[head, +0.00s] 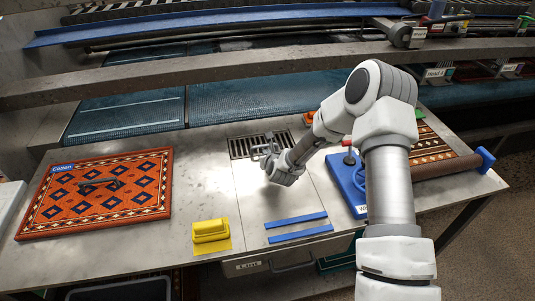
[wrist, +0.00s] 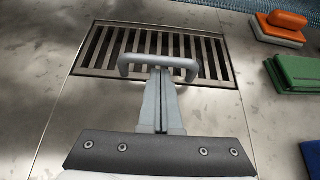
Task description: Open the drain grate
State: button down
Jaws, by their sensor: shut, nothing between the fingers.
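The drain grate (head: 243,147) is a dark slotted rectangle set in the metal tabletop, in the middle of the head view. In the wrist view the grate (wrist: 210,70) spans the upper middle and looks flat in its frame. A grey U-shaped handle (wrist: 135,59) stands over its near part. My gripper (head: 268,157) is at the grate's near side. In the wrist view my gripper (wrist: 160,75) has its two fingers together, with the tips at the handle's bar and partly hidden by it. I cannot tell whether they touch the bar.
A patterned rug (head: 100,195) lies at the left. A yellow block (head: 211,231) and two blue strips (head: 298,228) lie at the front. Orange (wrist: 281,25) and green (wrist: 297,73) blocks lie right of the grate.

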jog(key=shift+r, duration=0.15)
jog(key=shift+w+r+g+p, duration=0.1)
jog(key=shift+r+g+p, duration=0.2)
jog(key=shift+p, duration=0.2)
